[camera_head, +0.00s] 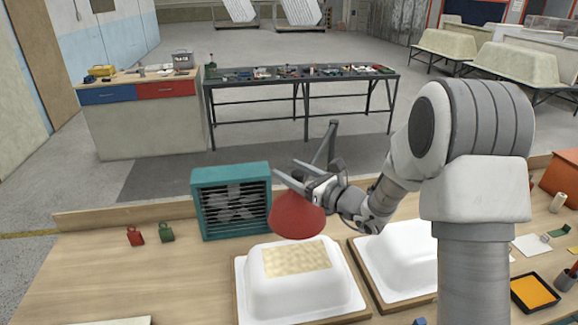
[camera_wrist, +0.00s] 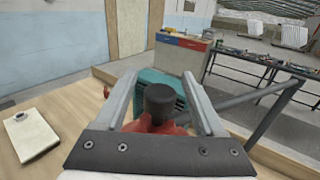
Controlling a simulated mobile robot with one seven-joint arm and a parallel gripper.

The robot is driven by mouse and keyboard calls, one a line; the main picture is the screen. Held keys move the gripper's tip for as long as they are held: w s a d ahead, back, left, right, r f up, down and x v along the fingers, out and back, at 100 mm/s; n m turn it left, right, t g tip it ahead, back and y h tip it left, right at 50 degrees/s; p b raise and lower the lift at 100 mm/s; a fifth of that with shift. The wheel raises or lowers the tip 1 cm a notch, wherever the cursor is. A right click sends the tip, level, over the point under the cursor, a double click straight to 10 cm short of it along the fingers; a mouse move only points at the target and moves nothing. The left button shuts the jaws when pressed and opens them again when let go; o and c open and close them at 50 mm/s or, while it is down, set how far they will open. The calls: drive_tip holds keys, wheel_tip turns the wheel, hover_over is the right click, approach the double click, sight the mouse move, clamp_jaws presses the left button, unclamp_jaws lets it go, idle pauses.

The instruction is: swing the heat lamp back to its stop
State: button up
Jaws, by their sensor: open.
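The heat lamp has a red conical shade (camera_head: 297,217) that hangs over the back part of the left white tub shell (camera_head: 252,292), near a tan mesh patch (camera_head: 296,258) on that shell. Its grey support (camera_head: 331,146) rises behind my gripper and shows as a grey bar in the wrist view (camera_wrist: 255,97). My gripper (camera_head: 287,168) is open just above the shade. In the wrist view, a dark cylindrical knob (camera_wrist: 159,103) on top of the red shade stands between my two fingers, with gaps visible on both sides. My gripper hides part of the lamp's top and arm.
A teal box fan (camera_head: 231,200) stands left of the lamp. A second white shell (camera_head: 400,258) lies to the right, partly behind my arm. Red (camera_head: 135,236) and green (camera_head: 166,232) small items stand left of the fan. The bench's left part is mostly clear.

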drive_tip(key=shift+w+a, duration=0.35)
drive_tip(key=shift+a, duration=0.1)
clamp_jaws()
idle(1.2)
